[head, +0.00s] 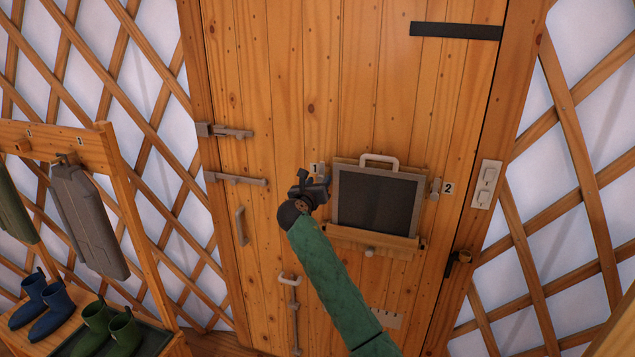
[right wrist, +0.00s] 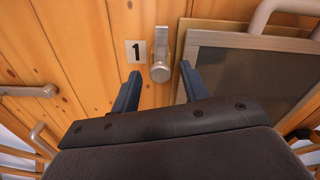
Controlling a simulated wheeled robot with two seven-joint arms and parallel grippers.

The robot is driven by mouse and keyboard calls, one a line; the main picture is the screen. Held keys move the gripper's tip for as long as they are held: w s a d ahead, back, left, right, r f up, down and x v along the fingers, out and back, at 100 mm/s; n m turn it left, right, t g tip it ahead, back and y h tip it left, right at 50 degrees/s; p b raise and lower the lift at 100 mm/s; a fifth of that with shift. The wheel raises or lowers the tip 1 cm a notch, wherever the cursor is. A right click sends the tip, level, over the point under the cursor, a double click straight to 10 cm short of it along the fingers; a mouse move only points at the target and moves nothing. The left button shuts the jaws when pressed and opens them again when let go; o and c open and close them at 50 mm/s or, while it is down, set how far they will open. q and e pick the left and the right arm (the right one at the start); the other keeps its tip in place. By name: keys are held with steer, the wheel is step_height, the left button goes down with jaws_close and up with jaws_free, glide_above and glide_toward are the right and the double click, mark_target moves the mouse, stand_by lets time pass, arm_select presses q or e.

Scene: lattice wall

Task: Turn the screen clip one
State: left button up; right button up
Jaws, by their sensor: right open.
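Screen clip one (right wrist: 161,62) is a grey metal clip on the wooden door, beside a plate marked 1 (right wrist: 136,52). Its bar points up from a round knob, at the left edge of the framed dark screen (right wrist: 245,75). In the head view the screen (head: 376,203) has a pale handle on top, and clip one is partly hidden behind my right gripper (head: 318,184). In the right wrist view the fingers of my right gripper (right wrist: 159,85) are open, one either side of the clip's knob in the picture, with nothing between them. My left gripper is not in view.
A second clip (head: 435,188) sits right of the screen by plate 2 (head: 448,188). A wooden ledge (head: 375,238) runs below the screen. Door bolts (head: 235,178) are on the left. A rack with boots (head: 112,325) stands at lower left.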

jaws_close()
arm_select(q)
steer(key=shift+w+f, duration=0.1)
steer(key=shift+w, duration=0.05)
arm_select(e)
steer(key=shift+f+m+b, duration=0.1)
steer(key=shift+m+b, duration=0.45)
steer(key=shift+m, duration=0.55)
steer(key=m+b, duration=0.2)
steer(key=m, duration=0.1)
steer(key=shift+m, duration=0.3)
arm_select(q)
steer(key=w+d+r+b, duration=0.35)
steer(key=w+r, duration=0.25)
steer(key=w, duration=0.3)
arm_select(e)
steer(key=m, duration=0.4)
steer(key=shift+p, duration=0.3)
steer(key=m+b, duration=0.5)
steer(key=m, duration=0.3)
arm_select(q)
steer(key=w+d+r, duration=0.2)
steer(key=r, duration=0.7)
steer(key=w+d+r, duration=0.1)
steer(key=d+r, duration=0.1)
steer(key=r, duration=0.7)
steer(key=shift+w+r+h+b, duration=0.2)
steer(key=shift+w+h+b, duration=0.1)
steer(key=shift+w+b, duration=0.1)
